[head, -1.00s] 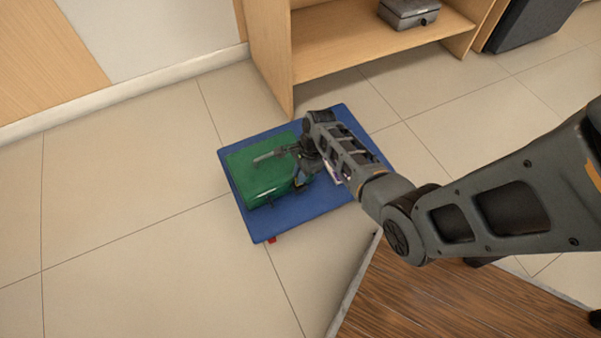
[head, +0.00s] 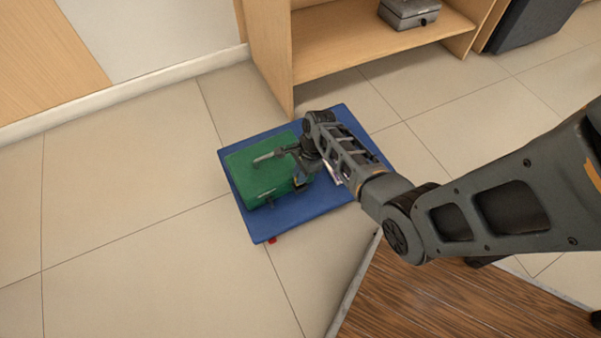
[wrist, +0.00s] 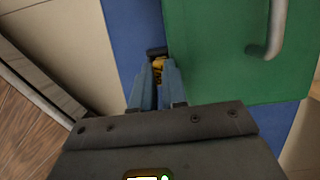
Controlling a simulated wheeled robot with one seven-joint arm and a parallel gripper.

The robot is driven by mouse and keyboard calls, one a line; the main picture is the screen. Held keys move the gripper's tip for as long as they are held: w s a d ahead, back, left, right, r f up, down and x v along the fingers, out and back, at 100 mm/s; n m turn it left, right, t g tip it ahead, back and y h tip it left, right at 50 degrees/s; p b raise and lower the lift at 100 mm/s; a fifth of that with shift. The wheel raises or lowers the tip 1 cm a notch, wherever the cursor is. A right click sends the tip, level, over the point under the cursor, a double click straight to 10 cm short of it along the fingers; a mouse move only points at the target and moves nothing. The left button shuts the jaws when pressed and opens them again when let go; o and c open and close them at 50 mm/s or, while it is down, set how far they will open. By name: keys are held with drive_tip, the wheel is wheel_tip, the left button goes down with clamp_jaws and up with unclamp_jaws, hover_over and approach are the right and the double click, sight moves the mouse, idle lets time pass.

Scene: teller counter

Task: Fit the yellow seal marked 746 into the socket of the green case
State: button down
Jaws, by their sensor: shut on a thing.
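The green case (head: 252,178) lies on a blue mat (head: 287,219) on the floor, its grey handle (head: 270,155) on top. The case also shows at the upper right of the wrist view (wrist: 230,70). My gripper (wrist: 157,75) is shut on the yellow seal (wrist: 158,66), right beside the case's edge. Only a small part of the seal shows between the fingers, with dark marks too small to read. A dark piece (wrist: 156,51) sits just beyond the fingertips at the case's side. I cannot tell whether the seal is in the socket. In the head view my arm hides the gripper's tips.
A small red thing (head: 272,240) lies at the mat's front edge. A wooden shelf unit (head: 365,45) with a grey box (head: 409,12) stands behind the mat. A brown wooden surface (head: 450,300) is at the lower right. The tiled floor to the left is clear.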

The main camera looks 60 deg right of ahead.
sight(303, 188)
drive_tip(key=shift+s+a+f, duration=0.25)
drive_tip(key=shift+s+f, duration=0.15)
drive_tip(key=shift+f, duration=0.4)
drive_tip(key=shift+s+a+f, duration=0.2)
drive_tip(key=shift+s+f, duration=0.2)
drive_tip(key=shift+f, duration=0.4)
drive_tip(key=c, duration=1.4)
unclamp_jaws()
drive_tip(key=shift+o, duration=0.8)
drive_tip(key=shift+r+p, duration=2)
drive_tip(key=shift+p, duration=0.15)
drive_tip(key=shift+w+d+r+p, duration=0.15)
drive_tip(key=shift+w+r+p, duration=0.05)
drive_tip(key=shift+r+p, duration=0.5)
drive_tip(key=shift+w+r, duration=0.1)
